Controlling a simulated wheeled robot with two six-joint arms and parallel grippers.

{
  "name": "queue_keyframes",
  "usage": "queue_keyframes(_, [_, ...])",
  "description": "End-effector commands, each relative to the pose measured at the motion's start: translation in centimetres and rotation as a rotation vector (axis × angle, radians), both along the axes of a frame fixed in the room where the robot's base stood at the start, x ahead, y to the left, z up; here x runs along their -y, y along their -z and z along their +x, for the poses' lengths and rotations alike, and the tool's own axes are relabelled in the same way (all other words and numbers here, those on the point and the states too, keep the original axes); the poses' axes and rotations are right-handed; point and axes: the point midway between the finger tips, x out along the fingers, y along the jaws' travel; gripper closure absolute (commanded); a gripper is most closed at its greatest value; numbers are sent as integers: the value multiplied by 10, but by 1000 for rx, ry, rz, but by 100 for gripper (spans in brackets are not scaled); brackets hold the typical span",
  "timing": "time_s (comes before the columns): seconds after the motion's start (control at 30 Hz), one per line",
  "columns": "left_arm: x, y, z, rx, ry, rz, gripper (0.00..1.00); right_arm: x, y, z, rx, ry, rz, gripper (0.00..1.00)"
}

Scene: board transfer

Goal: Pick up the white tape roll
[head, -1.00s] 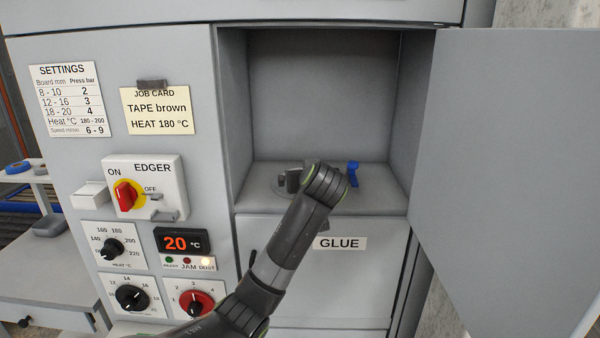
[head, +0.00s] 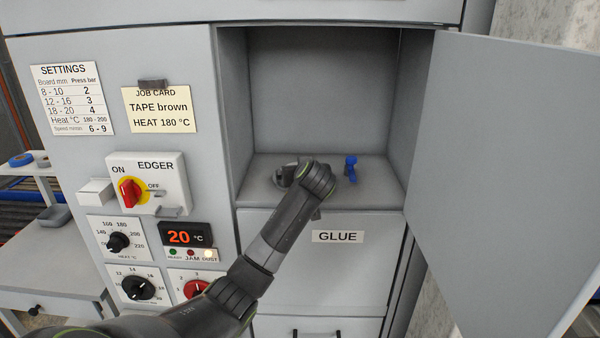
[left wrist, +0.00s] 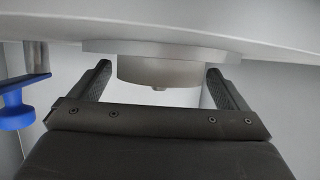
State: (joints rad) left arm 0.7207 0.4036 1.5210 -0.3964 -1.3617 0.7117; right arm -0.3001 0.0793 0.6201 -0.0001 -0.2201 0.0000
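I cannot make out a clearly white tape roll. My left gripper (head: 291,176) reaches into the open compartment; its arm hides part of the compartment floor. In the left wrist view, the gripper (left wrist: 158,88) is open, its two dark fingers spread on either side of a pale grey cylinder (left wrist: 158,70). The cylinder sits against a wider flat grey disc (left wrist: 100,47). I cannot tell whether it is a tape roll or a fixed hub. I see no contact between fingers and cylinder. My right gripper is not in view.
A blue-handled part (head: 350,168) stands right of the gripper. The compartment's side walls are close, and its open door (head: 500,170) stands at the right. A blue roll (head: 20,160) and a brown roll (head: 42,161) sit on a side shelf at the far left.

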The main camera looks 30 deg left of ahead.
Motion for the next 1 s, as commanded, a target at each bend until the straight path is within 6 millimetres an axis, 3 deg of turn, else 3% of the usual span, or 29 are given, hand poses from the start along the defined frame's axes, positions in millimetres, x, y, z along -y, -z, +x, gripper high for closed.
queue_keyframes(0.03, [0, 0, 0, 0, 0, 0, 10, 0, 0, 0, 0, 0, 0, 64])
queue_keyframes(0.3, [0, 0, 0, 0, 0, 0, 45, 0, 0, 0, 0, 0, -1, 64])
queue_keyframes(0.63, [0, -10, 1, 6, 0, 1, 45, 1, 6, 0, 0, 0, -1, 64])
queue_keyframes(1.0, [0, -75, 0, 6, -2, 1, 45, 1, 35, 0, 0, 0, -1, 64])
